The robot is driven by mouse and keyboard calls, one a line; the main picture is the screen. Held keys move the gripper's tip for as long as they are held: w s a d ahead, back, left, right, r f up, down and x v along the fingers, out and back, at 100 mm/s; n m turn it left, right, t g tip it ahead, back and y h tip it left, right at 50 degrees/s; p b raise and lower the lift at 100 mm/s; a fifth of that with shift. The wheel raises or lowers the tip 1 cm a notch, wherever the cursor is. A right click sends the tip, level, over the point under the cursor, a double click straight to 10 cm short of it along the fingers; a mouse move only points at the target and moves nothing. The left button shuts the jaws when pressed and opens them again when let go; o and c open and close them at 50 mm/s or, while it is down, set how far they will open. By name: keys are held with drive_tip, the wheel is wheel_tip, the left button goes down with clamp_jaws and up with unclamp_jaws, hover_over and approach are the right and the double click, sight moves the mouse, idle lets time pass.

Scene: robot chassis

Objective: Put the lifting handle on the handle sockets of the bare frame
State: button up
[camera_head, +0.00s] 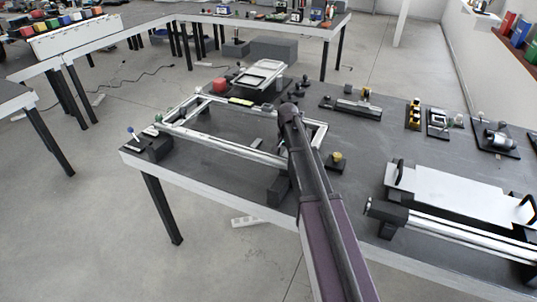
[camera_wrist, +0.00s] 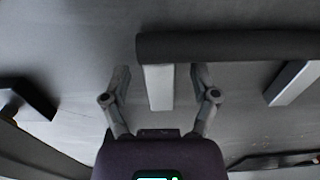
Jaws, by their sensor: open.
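The bare frame (camera_head: 225,147) is a silver rectangle raised on dark blocks on the left part of the table. My arm crosses its right side in the head view and hides my gripper there. In the wrist view my gripper (camera_wrist: 160,75) is open, with one finger on each side of a pale post. A thick dark bar (camera_wrist: 230,46) lies across the top of that post, just past the fingertips, with a second pale post (camera_wrist: 292,82) farther right. It looks like the lifting handle, but I cannot be sure. Contact with the fingers cannot be told. The handle sockets are not clear.
A white panel with black handles (camera_head: 450,192) and a silver cylinder (camera_head: 450,228) are at the right. Several small fixtures line the back right. The floor on the left is mostly clear.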

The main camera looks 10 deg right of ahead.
idle(0.3)
clamp_jaws()
drive_tip(key=shift+r, duration=0.15)
idle(0.3)
wheel_tip(320, 180, up, 10)
drive_tip(key=p, duration=1)
idle(0.7)
